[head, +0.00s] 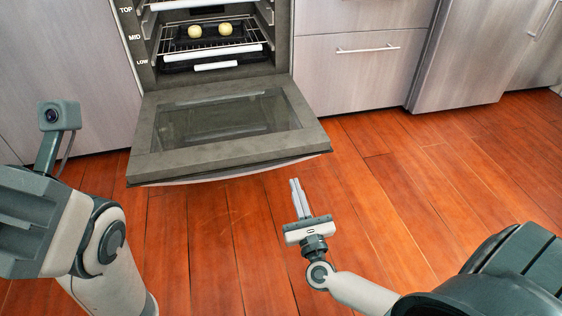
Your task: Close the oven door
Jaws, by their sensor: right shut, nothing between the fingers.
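The oven door (304,118) is folded down and open, hanging in front of the oven with its dark glass window facing up. A pale handle (235,174) runs under its front edge. The oven cavity (209,69) is exposed, with racks and a dark tray inside holding two round yellowish items. My right gripper (296,181) is shut and empty, a little in front of and below the door's front right edge, apart from it in the picture. My left arm comes in at the left; its gripper fingers are not visible.
Grey cabinet fronts flank the oven, with a drawer (362,72) and its bar handle (367,49) at the right. A steel front (470,60) stands further right. The wooden floor (400,160) in front is clear.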

